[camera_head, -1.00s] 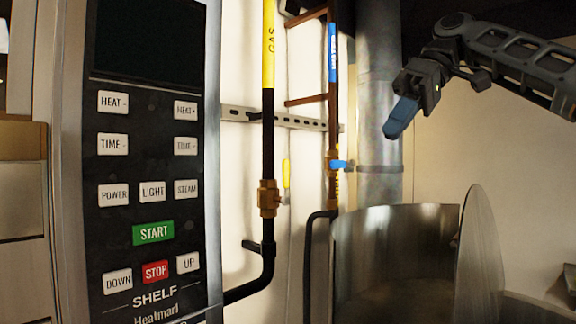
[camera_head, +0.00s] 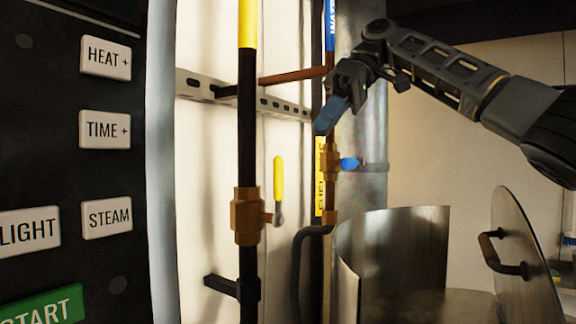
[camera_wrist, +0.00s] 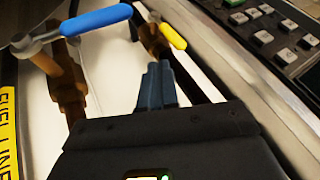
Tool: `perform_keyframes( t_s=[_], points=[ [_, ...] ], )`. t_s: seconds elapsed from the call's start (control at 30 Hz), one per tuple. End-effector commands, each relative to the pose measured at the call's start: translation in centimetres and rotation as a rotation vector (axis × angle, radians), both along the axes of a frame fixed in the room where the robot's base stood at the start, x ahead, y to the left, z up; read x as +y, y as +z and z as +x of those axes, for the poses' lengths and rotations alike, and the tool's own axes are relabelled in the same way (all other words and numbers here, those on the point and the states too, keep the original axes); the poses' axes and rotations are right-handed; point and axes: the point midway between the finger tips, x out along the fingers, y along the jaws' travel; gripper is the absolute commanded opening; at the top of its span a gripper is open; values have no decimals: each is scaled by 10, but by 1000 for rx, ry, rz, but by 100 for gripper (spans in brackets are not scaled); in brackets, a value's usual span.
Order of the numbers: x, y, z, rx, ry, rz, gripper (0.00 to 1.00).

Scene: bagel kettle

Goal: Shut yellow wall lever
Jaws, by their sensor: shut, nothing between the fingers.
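The yellow lever (camera_head: 279,178) stands upright beside the brass valve (camera_head: 246,215) on the dark gas pipe (camera_head: 248,120). In the wrist view the yellow lever (camera_wrist: 173,36) shows near the top centre, just beyond my fingertips. My gripper (camera_head: 326,122) has blue fingers, shut and empty. In the head view it is to the right of and above the yellow lever, near the water pipe. In the wrist view my gripper (camera_wrist: 155,76) points up toward the brass valve (camera_wrist: 152,38), apart from the yellow lever.
A blue lever (camera_head: 350,164) on the neighbouring water valve (camera_head: 329,162) lies close below my fingers; it also shows in the wrist view (camera_wrist: 95,20). A button panel (camera_head: 75,170) stands at left. A metal kettle (camera_head: 400,250) with a raised lid (camera_head: 525,260) is below my arm.

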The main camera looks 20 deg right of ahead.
Motion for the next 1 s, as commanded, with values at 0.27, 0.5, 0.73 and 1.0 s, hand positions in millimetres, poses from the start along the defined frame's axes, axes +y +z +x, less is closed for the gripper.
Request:
perform_keyframes(
  t_s=[0.27, 0.5, 0.73, 1.0],
  points=[
    [3, -4, 0, 1, 0, -1, 0],
    [24, -32, 1, 1, 1, -3, 0],
    [46, -62, 2, 2, -1, -1, 0],
    [59, -79, 3, 1, -1, 0, 0]
  ],
)
